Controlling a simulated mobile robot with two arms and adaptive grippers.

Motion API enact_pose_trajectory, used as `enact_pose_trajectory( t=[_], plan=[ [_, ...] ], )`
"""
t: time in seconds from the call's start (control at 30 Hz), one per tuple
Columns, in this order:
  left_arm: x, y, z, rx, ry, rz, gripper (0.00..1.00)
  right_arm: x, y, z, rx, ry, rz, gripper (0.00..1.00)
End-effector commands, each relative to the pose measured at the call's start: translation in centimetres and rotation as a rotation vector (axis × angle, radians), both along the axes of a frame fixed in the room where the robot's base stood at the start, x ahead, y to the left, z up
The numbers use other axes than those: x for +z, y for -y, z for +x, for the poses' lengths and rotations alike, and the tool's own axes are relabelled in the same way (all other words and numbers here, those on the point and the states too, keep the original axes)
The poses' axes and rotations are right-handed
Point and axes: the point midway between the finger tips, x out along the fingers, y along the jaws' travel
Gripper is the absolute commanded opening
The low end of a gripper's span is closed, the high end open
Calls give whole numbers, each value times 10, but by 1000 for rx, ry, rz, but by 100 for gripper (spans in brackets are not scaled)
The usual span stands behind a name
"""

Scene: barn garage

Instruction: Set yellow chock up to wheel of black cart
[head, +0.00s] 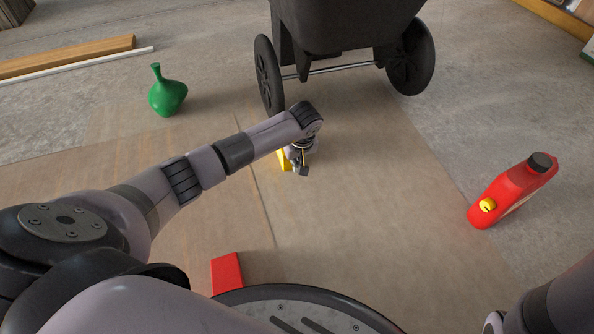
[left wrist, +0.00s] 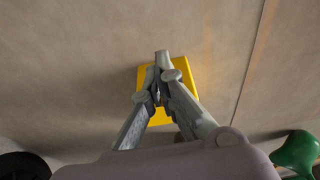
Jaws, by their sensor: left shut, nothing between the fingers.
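The yellow chock (head: 284,160) lies on the brown floor sheet in front of the black cart (head: 345,22), mostly hidden behind my left gripper in the head view. The cart's left wheel (head: 268,75) stands a short way behind it, with a visible gap. My left gripper (head: 303,171) is shut and empty at the chock. In the left wrist view the shut fingers (left wrist: 161,56) overlap the yellow chock (left wrist: 184,74); I cannot tell if they touch it. My right gripper is not in view.
A red block (head: 227,273) lies near my base. A green vase (head: 167,92) stands at the left, near wooden planks (head: 68,56). The floor sheet (head: 370,190) is clear between chock and jug.

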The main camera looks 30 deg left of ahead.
Motion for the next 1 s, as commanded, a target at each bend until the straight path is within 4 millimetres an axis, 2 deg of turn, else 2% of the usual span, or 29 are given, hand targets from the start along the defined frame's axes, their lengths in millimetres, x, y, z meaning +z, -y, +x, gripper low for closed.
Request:
enact_pose_trajectory(
  t=[0.6, 1.0],
  plan=[
    [0, -30, 26, 4, 3, 3, 0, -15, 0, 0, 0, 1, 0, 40],
    [1, -45, 39, 3, 0, 2, 0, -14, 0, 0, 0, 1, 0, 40]
  ],
)
